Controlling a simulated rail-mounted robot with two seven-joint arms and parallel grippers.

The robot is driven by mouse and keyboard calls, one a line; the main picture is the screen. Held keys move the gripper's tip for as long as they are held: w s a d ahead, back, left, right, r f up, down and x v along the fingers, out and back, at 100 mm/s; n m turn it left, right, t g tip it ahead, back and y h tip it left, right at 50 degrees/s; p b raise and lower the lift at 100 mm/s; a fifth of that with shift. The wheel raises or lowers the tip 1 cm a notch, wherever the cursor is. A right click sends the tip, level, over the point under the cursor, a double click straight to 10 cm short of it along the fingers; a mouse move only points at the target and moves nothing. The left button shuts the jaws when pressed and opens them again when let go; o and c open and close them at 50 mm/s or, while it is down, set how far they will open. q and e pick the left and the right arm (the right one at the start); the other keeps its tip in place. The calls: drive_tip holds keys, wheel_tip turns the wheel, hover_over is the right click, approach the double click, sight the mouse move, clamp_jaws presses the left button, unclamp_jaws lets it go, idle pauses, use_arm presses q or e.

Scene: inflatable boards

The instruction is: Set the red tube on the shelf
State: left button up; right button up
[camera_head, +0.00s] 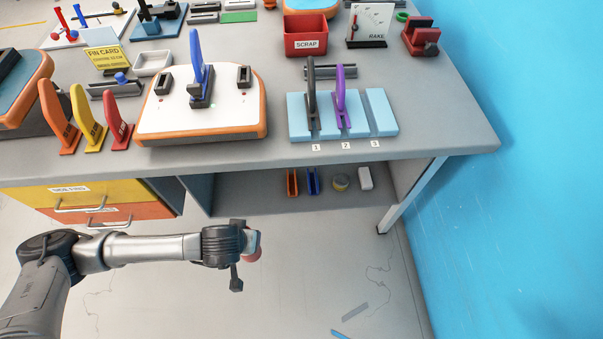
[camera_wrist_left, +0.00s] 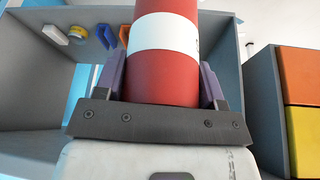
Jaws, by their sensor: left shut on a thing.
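The red tube (camera_wrist_left: 160,80) with a white band fills the middle of the left wrist view. My left gripper (camera_wrist_left: 164,92) is shut on it, one finger on each side. In the head view my left gripper (camera_head: 251,243) is in front of the bench, below its top. Only a small bit of the tube (camera_head: 253,256) shows there, the rest hidden by my wrist. The grey shelf (camera_head: 260,198) is the open bay under the bench top. It also shows behind the tube in the left wrist view (camera_wrist_left: 40,105). My right gripper is in neither view.
An orange clip (camera_head: 292,183), a blue clip (camera_head: 313,181), a tape roll (camera_head: 340,183) and a white item (camera_head: 365,178) are on the shelf's right part; its left part looks clear. Drawers (camera_head: 100,200) flank it on the left, a table leg (camera_head: 410,196) on the right.

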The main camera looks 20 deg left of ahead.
use_arm(q)
drive_tip(key=a+f+n+b, duration=0.2)
drive_tip(key=a+f+b, duration=0.15)
drive_tip(key=f, duration=0.55)
drive_tip(key=w+a+f+b, duration=0.1)
drive_tip(key=w+a+b, duration=0.2)
drive_tip(key=w, duration=0.5)
drive_tip(key=w+a+f+b, duration=0.2)
drive_tip(key=w+a+b, duration=0.2)
drive_tip(key=w, duration=0.4)
drive_tip(key=w+a+f+y+b, duration=0.1)
drive_tip(key=w+a+b, duration=0.2)
drive_tip(key=w+a, duration=0.3)
drive_tip(key=shift+w+f+g+b, duration=0.2)
drive_tip(key=shift+w+g+b, duration=0.1)
drive_tip(key=shift+w, duration=0.8)
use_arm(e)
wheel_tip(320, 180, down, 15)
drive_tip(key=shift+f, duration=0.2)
use_arm(q)
drive_tip(key=shift+w+a, duration=0.1)
